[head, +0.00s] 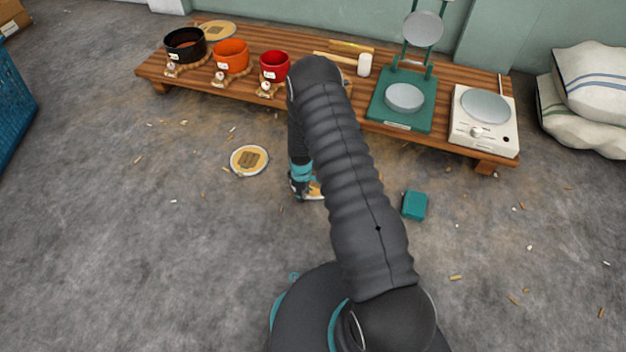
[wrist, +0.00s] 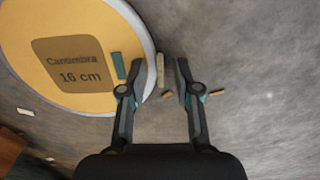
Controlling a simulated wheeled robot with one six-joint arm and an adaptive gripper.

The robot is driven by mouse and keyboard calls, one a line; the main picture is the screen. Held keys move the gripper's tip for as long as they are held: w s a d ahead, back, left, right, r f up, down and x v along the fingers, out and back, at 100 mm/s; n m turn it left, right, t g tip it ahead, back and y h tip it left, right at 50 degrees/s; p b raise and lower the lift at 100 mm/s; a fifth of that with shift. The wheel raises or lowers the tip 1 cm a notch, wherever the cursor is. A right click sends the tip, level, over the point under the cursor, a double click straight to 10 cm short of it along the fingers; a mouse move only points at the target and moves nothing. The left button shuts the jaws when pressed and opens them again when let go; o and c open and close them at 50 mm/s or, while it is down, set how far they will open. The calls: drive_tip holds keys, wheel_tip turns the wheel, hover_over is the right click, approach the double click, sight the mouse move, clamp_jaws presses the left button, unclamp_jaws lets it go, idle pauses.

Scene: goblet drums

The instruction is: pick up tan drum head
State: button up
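A round tan drum head (wrist: 25,40) with a pale rim and a brown label reading 16 cm fills the upper left of the wrist view. In the head view, a tan disc (head: 316,189) shows partly behind my arm, on the floor beside my gripper (head: 299,187). My gripper (wrist: 153,80) is open, with the rim between its fingers. The left finger overlaps the disc in the picture and the right finger is over bare floor. I cannot tell whether either touches it. Another tan drum head (head: 249,160) lies flat on the floor to the left.
A low slatted wooden bench (head: 340,105) holds black (head: 185,45), orange (head: 231,56) and red (head: 275,66) pots, another tan disc (head: 217,30), a green press (head: 402,100) and a white scale (head: 484,118). A teal block (head: 414,205) and wood chips lie on the floor. Sacks (head: 590,95) stand right.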

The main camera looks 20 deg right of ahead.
clamp_jaws()
drive_tip(key=shift+r, duration=0.1)
